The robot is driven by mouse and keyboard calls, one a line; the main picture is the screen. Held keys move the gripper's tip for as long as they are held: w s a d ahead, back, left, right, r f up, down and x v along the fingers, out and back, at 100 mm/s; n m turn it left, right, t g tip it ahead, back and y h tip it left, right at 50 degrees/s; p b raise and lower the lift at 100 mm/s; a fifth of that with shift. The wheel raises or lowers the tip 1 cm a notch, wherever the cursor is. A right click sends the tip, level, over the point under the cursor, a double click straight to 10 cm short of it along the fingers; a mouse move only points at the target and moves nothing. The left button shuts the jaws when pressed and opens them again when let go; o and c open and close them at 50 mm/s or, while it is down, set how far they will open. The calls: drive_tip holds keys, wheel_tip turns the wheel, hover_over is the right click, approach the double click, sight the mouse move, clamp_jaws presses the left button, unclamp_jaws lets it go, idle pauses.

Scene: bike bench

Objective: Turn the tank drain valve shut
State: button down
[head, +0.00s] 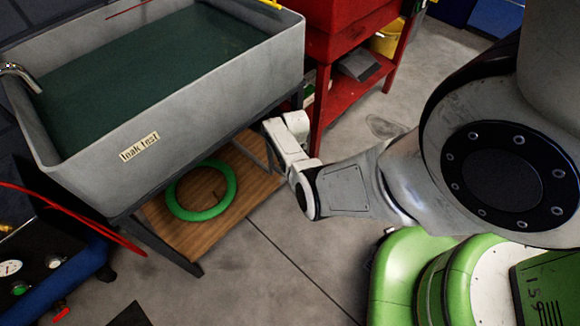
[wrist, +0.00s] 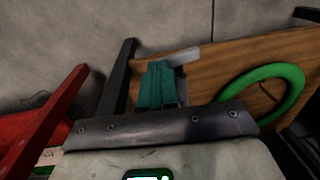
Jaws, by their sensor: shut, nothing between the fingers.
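The grey tank (head: 200,115), labelled "leak test", holds dark green water and stands on a dark frame. I cannot make out its drain valve in either view. My gripper (wrist: 157,68) shows in the wrist view as two teal fingers shut together, with nothing seen between them. A small pale grey piece (wrist: 186,55) lies just beyond the fingers; I cannot tell what it is or whether they touch it. In the head view my white wrist is beside the tank's lower right corner, and the fingers are hidden there.
A wooden shelf (head: 235,160) under the tank carries a green ring (head: 229,190). Dark frame legs, one of them (wrist: 117,80) left of my fingers, are close by. A red stand (head: 345,95) is behind my wrist. Grey floor (head: 265,265) is open in front.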

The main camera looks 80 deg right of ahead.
drive_tip(key=shift+s+d+f, duration=0.2)
drive_tip(key=shift+d+f, duration=0.1)
drive_tip(key=shift+d, duration=0.05)
idle(0.3)
idle(0.4)
